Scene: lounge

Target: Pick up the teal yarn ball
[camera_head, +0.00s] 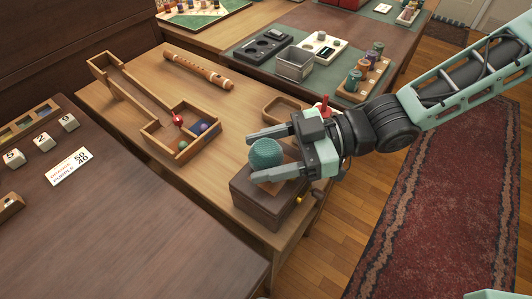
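The teal yarn ball (265,153) sits at the top of a dark wooden box (262,204) near the front right edge of the light wooden table. My gripper (258,156) reaches in from the right with one finger on the far side of the ball and one on the near side. The fingers are spread about as wide as the ball. I cannot tell whether they touch it or whether the ball is lifted. The box top is partly hidden by my gripper.
A divided wooden tray (158,142) with small balls and a wooden flute (198,70) lie to the left on the table. A small wooden tray (275,108) and a red piece (324,104) stand just behind my gripper. A dark table (130,225) fills the lower left.

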